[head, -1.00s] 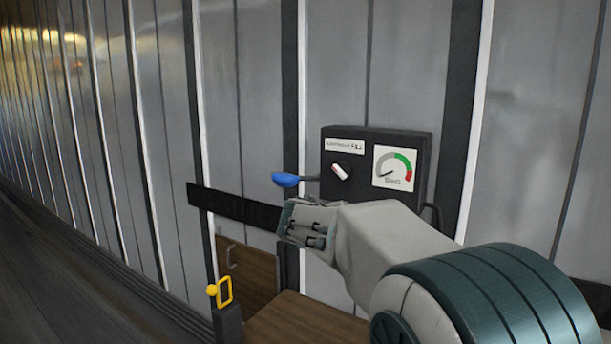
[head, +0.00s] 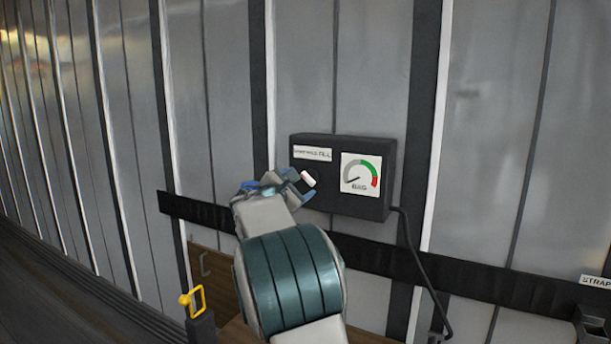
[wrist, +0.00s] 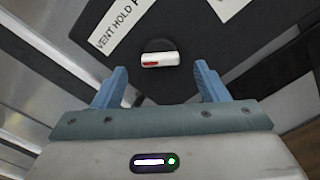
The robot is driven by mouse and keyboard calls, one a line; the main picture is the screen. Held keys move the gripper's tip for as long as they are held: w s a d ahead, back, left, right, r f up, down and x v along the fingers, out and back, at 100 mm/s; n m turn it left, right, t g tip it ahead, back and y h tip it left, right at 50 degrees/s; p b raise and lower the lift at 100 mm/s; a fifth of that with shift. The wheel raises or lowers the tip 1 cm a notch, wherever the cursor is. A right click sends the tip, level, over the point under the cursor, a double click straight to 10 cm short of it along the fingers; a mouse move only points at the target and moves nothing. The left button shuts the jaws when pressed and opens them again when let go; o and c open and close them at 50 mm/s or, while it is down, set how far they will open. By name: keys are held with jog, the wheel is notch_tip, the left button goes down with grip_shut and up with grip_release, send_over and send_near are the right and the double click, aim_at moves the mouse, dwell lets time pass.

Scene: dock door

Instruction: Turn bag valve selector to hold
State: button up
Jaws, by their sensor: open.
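The bag valve selector (head: 308,179) is a white knob with a red mark on the black control box (head: 340,207). In the wrist view the selector (wrist: 158,60) lies ahead of and between my finger tips, with no contact visible. A label above it reads "VENT HOLD" and a further word that is cut off (wrist: 122,25). My gripper (head: 290,184) is open at the box's left side, and its blue fingers (wrist: 160,85) flank the selector. The gauge marked BAG (head: 361,173) has its needle at lower left. My gripper partly hides the box's lower left.
A black rail (head: 480,283) runs along the ribbed metal wall below the box. A black cable (head: 408,250) hangs from the box's right. A yellow handle (head: 196,300) stands at lower left, and a STRAP holder (head: 594,318) at lower right.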

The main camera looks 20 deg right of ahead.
aim_at(307, 178)
jog(key=shift+p+x, duration=0.55)
jog(key=shift+x, duration=1.75)
jog(key=c, duration=1)
